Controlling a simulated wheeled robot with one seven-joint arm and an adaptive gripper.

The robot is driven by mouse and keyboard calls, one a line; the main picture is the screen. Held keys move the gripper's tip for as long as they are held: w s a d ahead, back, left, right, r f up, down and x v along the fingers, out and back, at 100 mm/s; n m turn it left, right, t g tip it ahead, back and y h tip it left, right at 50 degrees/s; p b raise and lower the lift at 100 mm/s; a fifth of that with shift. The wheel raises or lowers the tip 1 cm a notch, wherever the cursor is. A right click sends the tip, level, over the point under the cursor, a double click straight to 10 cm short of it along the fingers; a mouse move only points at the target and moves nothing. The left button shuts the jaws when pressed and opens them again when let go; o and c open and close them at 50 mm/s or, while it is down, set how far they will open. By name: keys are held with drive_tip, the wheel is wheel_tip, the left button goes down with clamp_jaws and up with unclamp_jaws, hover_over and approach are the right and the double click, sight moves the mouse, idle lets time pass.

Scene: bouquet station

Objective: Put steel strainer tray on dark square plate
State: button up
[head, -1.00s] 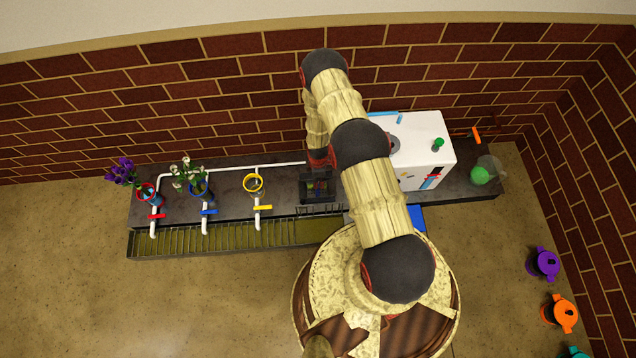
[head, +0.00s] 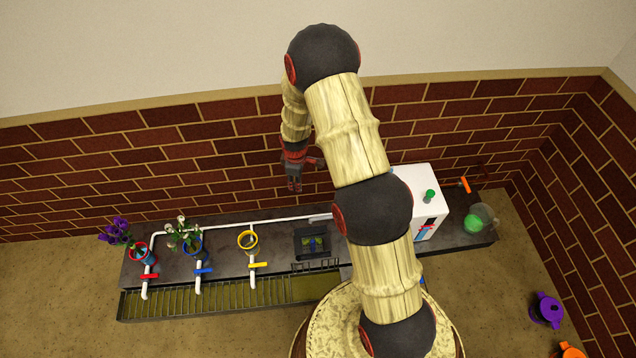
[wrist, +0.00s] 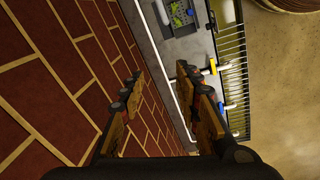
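A dark square plate (head: 299,254) lies on the grey counter right of the yellow-rimmed pot in the head view. On it sits a smaller squarish piece with a yellowish-green middle and a blue spot; I cannot tell for sure whether this is the steel strainer tray. The same spot shows at the top of the wrist view. My gripper (wrist: 162,88) is open, with nothing between its fingers in the wrist view. In the head view my gripper (head: 293,186) hangs in front of the brick wall, above and apart from the plate.
A long grated trough (head: 220,297) runs along the counter's front. Red, blue (head: 203,271) and yellow taps stand before pots, two with flowers. A white box (head: 420,185) with a green knob stands right, partly behind my arm. A green ball (head: 472,224) sits at the right end.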

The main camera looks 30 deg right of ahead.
drive_tip(key=s+a+r+m+t, duration=0.1)
drive_tip(key=s+a+r+m, duration=0.15)
drive_tip(key=r, duration=0.75)
drive_tip(key=s+a+r+m, duration=0.1)
drive_tip(key=s+r, duration=0.2)
drive_tip(key=r, duration=0.7)
drive_tip(key=s+a+r+m+t, duration=0.1)
drive_tip(key=s+r, duration=0.2)
drive_tip(key=r, duration=0.7)
drive_tip(key=s+a+r+m+t, duration=0.1)
drive_tip(key=s+a+r+m, duration=0.1)
drive_tip(key=s+r, duration=0.4)
drive_tip(key=s+a+r+m+t, duration=0.1)
drive_tip(key=s+r, duration=0.6)
drive_tip(key=s, duration=0.9)
drive_tip(key=shift+a+r+m, duration=0.2)
drive_tip(key=shift+a+m, duration=0.55)
drive_tip(key=shift+m, duration=0.4)
